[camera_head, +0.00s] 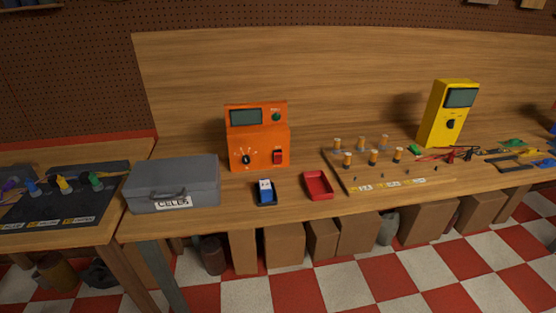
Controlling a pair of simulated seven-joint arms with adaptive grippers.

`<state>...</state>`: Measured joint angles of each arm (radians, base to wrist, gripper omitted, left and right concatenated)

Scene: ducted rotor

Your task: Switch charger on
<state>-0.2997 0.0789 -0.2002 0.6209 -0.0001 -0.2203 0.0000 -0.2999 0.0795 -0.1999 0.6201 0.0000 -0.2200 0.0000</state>
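An orange charger (257,136) stands upright on the wooden bench, left of the middle. It has a dark grey-green display (246,117) at the top, a black knob (246,159) at the lower left, a dark green round button or lamp (276,117) at the upper right and a red rocker switch (277,157) at the lower right. The switch position is too small to tell. A blue and white battery-like block (265,191) sits in front of the charger, in a dark holder. Neither of my grippers shows in this view.
A grey case (174,184) labelled "CELLS" stands left of the charger. A red tray (318,185) lies to the right. Beyond are a board with several capped posts (373,158), a yellow meter (448,115) and leads (450,155). Bench space directly before the charger is narrow.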

